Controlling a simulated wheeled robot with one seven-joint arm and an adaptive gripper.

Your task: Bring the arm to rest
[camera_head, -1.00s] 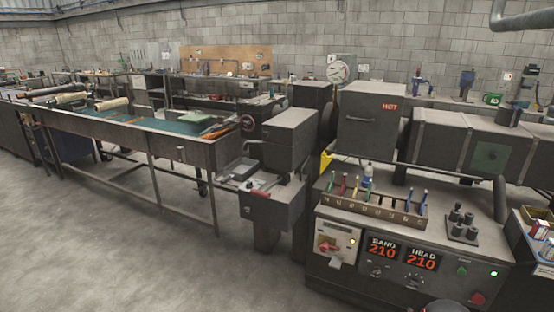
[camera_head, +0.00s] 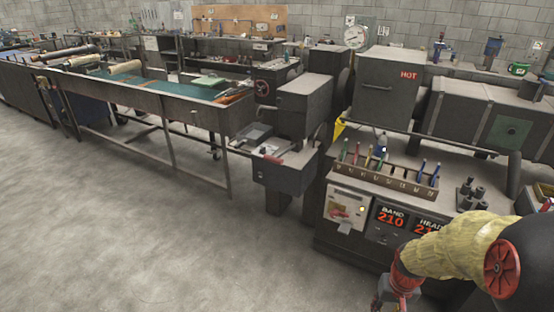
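My arm (camera_head: 455,247) shows at the lower right, with a yellow, cloth-like cover over one link and a black part with a red disc beside it. It stands in front of the control cabinet and hides part of its right side. At its lower left end is a reddish and grey part, my gripper (camera_head: 397,296), low in the picture and partly cut off by the bottom edge. Its fingers are too small and cut off to tell whether they are open or shut, or whether they hold anything.
The control cabinet (camera_head: 351,238) has digital displays (camera_head: 391,216) and a tool rack (camera_head: 384,181) on top. A dark machine marked HOT (camera_head: 385,86) stands behind. A long trough table (camera_head: 180,120) runs left. The grey floor (camera_head: 120,245) at front left is clear.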

